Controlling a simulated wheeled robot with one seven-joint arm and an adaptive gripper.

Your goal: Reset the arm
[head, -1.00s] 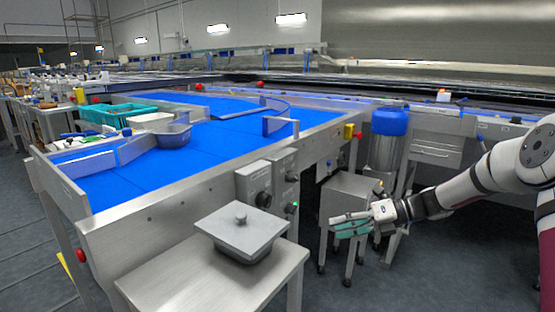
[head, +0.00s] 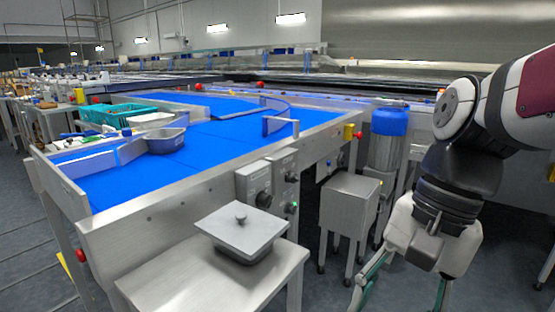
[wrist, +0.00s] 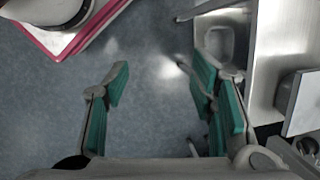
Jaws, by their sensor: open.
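My gripper (wrist: 165,85) hangs open and empty in the wrist view, with its green-lined fingers apart over the grey floor. In the head view my arm is folded at the right side and the gripper (head: 402,292) points down, its fingertips cut off by the bottom edge. It is to the right of the small steel table and in front of the grey box stand. Nothing is between the fingers.
A lidded grey tub (head: 241,235) stands on the small steel table (head: 190,285). The grey box stand (head: 348,200) and a blue-topped steel drum (head: 390,122) are behind my gripper. The blue conveyor (head: 215,145) carries a grey tub (head: 166,140). Floor is clear beneath my gripper.

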